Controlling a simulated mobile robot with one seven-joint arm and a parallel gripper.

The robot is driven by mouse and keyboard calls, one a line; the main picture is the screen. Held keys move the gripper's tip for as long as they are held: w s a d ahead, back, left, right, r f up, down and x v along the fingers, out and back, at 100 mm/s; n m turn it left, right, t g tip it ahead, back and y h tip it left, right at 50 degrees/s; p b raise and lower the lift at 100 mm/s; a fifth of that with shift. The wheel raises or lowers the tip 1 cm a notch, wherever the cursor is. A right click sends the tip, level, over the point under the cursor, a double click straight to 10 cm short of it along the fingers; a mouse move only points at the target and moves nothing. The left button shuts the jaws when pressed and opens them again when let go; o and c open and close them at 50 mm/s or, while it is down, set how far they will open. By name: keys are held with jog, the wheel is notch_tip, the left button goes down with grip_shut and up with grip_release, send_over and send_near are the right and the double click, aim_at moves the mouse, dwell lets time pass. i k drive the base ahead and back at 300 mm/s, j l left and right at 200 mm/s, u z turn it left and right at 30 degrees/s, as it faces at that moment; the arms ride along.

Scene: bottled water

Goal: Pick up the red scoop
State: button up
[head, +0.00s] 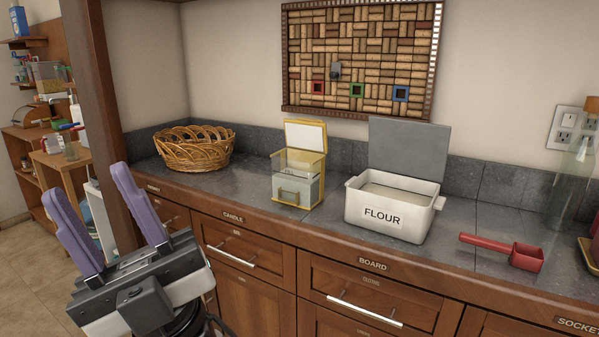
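The red scoop (525,257) lies on the dark stone counter at the right, near the front edge. Its square cup is at the right end and its handle (482,241) points left. My gripper (92,207) is at the lower left, in front of the cabinets and well to the left of the scoop. Its two purple fingers are spread wide apart with nothing between them.
A white flour bin (391,211) with its grey lid raised stands left of the scoop. A yellow-framed glass box (299,177) and a wicker basket (194,151) stand further left. A clear bottle (574,170) stands behind the scoop at right. A wooden post (103,95) rises near my gripper.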

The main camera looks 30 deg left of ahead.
aim_at(524, 256)
jog(key=u, duration=0.2)
jog(key=i+l+u, duration=0.1)
jog(key=l+u, duration=0.25)
jog(key=i+l+u, duration=0.1)
jog(key=l+u, duration=0.55)
jog(key=l, duration=1.75)
jog(key=i, duration=0.05)
